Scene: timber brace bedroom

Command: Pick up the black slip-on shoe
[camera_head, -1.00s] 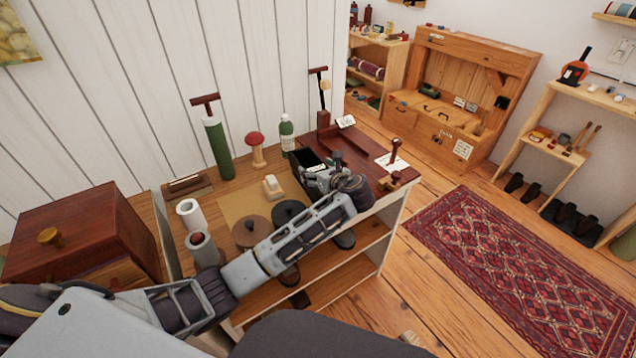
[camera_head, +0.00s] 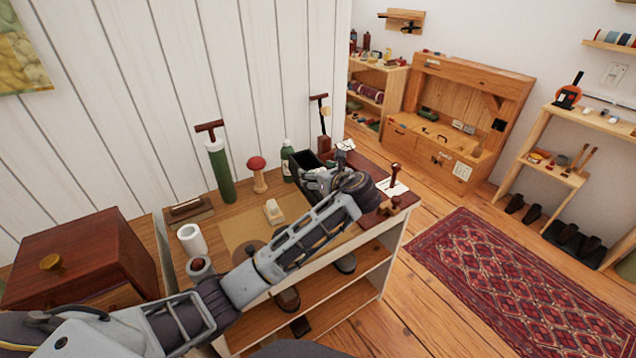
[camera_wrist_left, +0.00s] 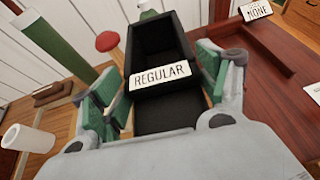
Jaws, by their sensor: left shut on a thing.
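My left gripper (camera_wrist_left: 165,95) is shut on a black open-topped bin (camera_wrist_left: 160,40) with a "REGULAR" label. Its green finger pads flank the bin's sides. In the head view the bin (camera_head: 301,162) is over the back of the workbench, partly hidden by the gripper (camera_head: 322,178). Dark slip-on-like shoes stand away from the gripper: one (camera_head: 345,263) on the bench's under-shelf, and a black pair (camera_head: 566,234) on a dark tray at the right. Which one is the black slip-on is unclear. My right gripper is out of view.
A wooden chest (camera_head: 80,262) stands at the left. A red rug (camera_head: 520,282) covers open floor at the right.

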